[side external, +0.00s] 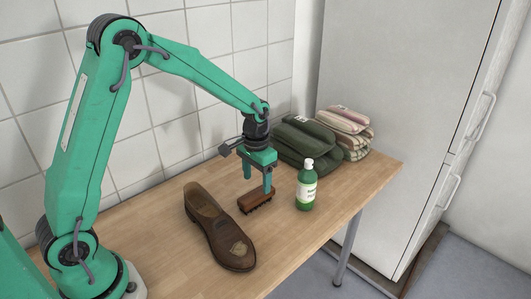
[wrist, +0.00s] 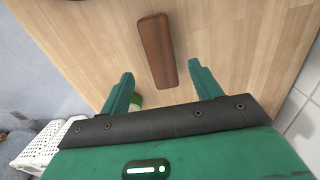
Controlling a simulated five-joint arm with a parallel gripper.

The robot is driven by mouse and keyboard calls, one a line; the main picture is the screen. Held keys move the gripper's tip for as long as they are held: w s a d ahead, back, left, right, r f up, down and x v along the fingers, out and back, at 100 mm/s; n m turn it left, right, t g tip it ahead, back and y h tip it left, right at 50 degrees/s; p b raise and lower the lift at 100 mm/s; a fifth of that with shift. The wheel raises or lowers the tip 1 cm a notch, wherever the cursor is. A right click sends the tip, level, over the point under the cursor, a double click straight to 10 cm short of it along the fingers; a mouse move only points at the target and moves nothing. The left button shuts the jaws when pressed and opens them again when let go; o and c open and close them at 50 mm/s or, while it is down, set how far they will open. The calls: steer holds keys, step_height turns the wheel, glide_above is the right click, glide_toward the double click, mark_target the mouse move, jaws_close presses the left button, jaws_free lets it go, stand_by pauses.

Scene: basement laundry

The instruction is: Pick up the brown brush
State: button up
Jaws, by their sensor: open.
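The brown brush (side external: 255,200) lies on the wooden table, bristles down, between the shoe and the green bottle. My gripper (side external: 258,180) is open and points down just above the brush. In the wrist view the brush (wrist: 156,50) shows its smooth wooden back, and its near end reaches between the two spread fingertips (wrist: 161,72). The fingers seem apart from it on both sides. In the side view one finger stands close in front of the brush; I cannot tell if it touches.
A brown leather shoe (side external: 218,230) lies left of the brush. A green bottle (side external: 306,187) with a white cap stands close on the right. Folded green cloths (side external: 300,143) and striped cloths (side external: 346,130) lie behind. The tiled wall (side external: 165,90) borders the table (side external: 165,217).

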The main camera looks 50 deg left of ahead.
mark_target(257, 192)
steer(key=shift+a+f, duration=0.1)
steer(key=shift+f, duration=3.4)
steer(key=c, duration=1.1)
steer(key=shift+r, duration=0.2)
steer(key=shift+r, duration=0.6)
steer(key=r, duration=0.3)
steer(key=shift+s+d+r, duration=0.1)
steer(key=shift+s+d, duration=0.1)
steer(key=shift+d, duration=0.2)
steer(key=s+d+r, duration=0.5)
steer(key=d+r, duration=0.1)
steer(key=d, duration=0.3)
steer(key=shift+s+d+r, duration=0.15)
steer(key=shift+s+d, duration=0.05)
